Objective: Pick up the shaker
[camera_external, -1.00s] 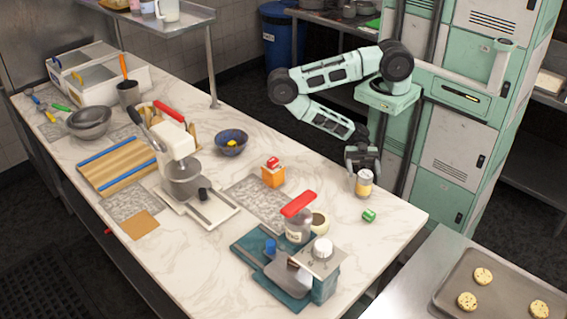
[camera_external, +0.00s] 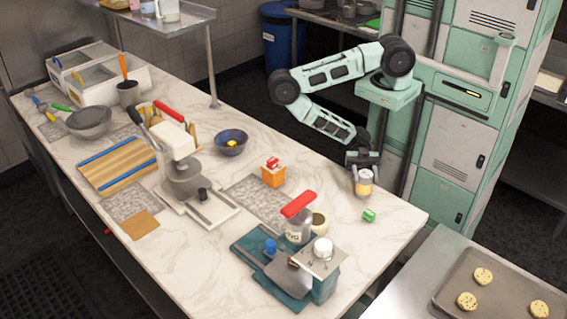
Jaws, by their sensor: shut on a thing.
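The shaker (camera_external: 364,186) is a small pale cylinder with a yellowish band and a grey top. It is upright at the right edge of the marble counter (camera_external: 235,276). My gripper (camera_external: 363,170) comes at it from behind and is shut on its upper part. The fingers partly hide the top of the shaker. I cannot tell whether its bottom touches the counter.
A green block (camera_external: 369,215) lies just in front of the shaker. A blue bowl (camera_external: 231,142) is farther back.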

